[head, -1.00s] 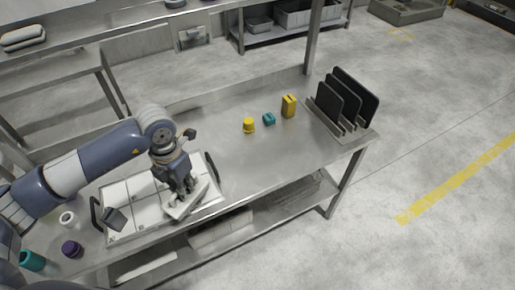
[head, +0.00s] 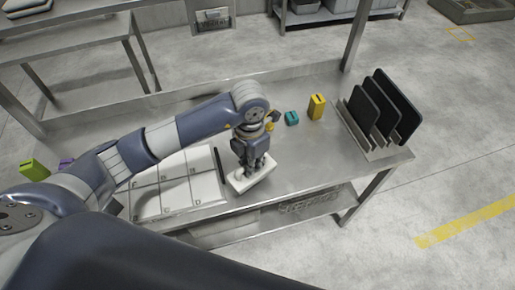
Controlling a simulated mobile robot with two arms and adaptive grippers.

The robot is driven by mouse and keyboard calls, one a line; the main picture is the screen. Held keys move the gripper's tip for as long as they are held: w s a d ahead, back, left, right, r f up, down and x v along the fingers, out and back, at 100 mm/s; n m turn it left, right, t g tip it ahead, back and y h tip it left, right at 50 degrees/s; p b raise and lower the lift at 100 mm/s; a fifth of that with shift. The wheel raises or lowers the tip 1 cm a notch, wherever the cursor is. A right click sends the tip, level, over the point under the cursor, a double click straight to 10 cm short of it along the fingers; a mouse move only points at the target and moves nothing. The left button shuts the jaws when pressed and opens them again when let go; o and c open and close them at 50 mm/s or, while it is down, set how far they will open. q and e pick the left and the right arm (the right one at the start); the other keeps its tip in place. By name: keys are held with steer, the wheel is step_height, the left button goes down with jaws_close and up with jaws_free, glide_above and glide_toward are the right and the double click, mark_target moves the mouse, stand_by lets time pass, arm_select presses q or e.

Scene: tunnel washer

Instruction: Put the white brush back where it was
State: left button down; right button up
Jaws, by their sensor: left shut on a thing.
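My left gripper (head: 252,166) points down and is shut on the white brush (head: 253,180), a pale block held level below the fingers. The brush is just right of the white compartment tray (head: 178,192), over bare metal tabletop near the front edge. I cannot tell whether it touches the table. My left arm crosses above the tray and hides part of it. My right gripper is not in view.
Right of the gripper stand a teal block (head: 291,118), a yellow block (head: 317,107) and a rack of black panels (head: 382,112). A yellow item (head: 270,127) is partly hidden by my gripper. A green block (head: 34,170) and a purple item (head: 66,163) are at left.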

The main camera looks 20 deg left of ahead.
arm_select(q)
steer(key=w+f+p, duration=0.1)
steer(key=w, duration=0.1)
steer(key=w+f+p, duration=0.1)
steer(key=w, duration=0.1)
steer(key=w+f+p, duration=0.1)
steer(key=w, duration=0.1)
steer(key=shift+w+a, duration=0.25)
steer(key=shift+w, duration=0.1)
steer(key=shift+f, duration=0.55)
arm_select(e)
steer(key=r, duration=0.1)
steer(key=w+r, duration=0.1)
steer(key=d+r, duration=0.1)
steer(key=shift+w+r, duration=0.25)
arm_select(q)
steer(key=shift+f, duration=0.15)
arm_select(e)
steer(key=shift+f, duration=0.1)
arm_select(q)
steer(key=c, duration=1.6)
jaws_free()
steer(key=shift+c, duration=0.2)
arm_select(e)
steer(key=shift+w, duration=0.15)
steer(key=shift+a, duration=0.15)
